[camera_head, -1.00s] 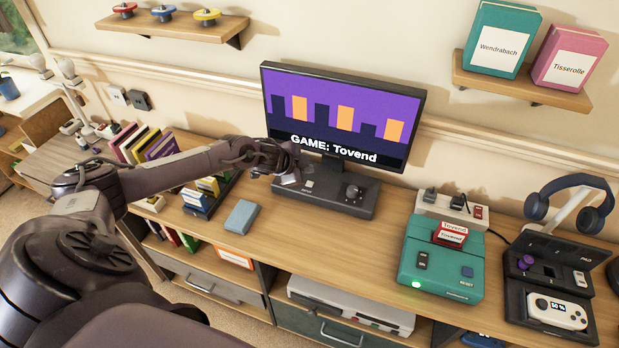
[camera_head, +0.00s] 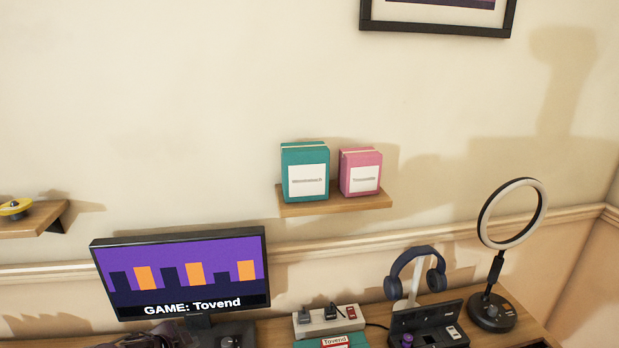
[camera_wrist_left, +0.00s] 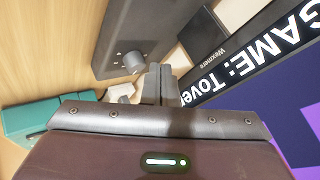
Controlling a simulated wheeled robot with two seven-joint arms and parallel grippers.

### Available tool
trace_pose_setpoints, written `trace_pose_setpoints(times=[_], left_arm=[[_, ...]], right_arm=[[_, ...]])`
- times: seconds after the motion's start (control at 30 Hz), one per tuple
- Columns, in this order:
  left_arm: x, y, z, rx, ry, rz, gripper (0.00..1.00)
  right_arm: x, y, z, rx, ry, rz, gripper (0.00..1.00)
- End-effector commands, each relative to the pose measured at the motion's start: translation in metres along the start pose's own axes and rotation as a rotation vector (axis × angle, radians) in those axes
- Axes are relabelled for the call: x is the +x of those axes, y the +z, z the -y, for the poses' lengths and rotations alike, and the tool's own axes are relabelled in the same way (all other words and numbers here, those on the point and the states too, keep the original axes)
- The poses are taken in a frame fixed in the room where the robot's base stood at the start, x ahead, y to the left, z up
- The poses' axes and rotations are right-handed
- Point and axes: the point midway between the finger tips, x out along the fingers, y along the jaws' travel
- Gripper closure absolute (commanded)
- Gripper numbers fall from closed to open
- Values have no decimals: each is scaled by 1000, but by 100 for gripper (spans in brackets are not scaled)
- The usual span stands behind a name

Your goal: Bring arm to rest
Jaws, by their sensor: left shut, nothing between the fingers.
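My left arm shows only as a dark piece at the bottom edge of the head view, in front of the monitor (camera_head: 185,270), which reads "GAME: Tovend". In the left wrist view my left gripper (camera_wrist_left: 160,84) has its fingers together with nothing between them. There it is close to the monitor (camera_wrist_left: 285,60) and a dark control box (camera_wrist_left: 122,28) with a round knob. The same box (camera_head: 236,335) is partly cut off in the head view. My right gripper is in neither view.
A teal console (camera_head: 318,344) and a power strip (camera_head: 325,319) stand right of the monitor. Headphones (camera_head: 398,272), an open black case (camera_head: 430,322) and a ring light (camera_head: 493,310) are farther right. A wall shelf (camera_head: 335,203) holds two boxes.

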Motion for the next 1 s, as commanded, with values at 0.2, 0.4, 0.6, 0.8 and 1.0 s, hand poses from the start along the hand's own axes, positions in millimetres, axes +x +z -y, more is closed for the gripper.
trace_pose_setpoints(times=[0.2, 0.4, 0.6, 0.8, 1.0], left_arm=[[-28, -93, -137, -152, 30, -7, 100], [-97, -105, -180, -387, 40, 134, 100], [-148, -85, -195, -551, 70, 273, 100], [-190, -63, -207, -682, 105, 395, 100], [-228, -42, -218, -786, 141, 502, 100]], right_arm=[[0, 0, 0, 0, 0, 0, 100], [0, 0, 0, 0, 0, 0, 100], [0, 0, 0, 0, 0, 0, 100], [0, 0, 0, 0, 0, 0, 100], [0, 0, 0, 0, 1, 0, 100]])
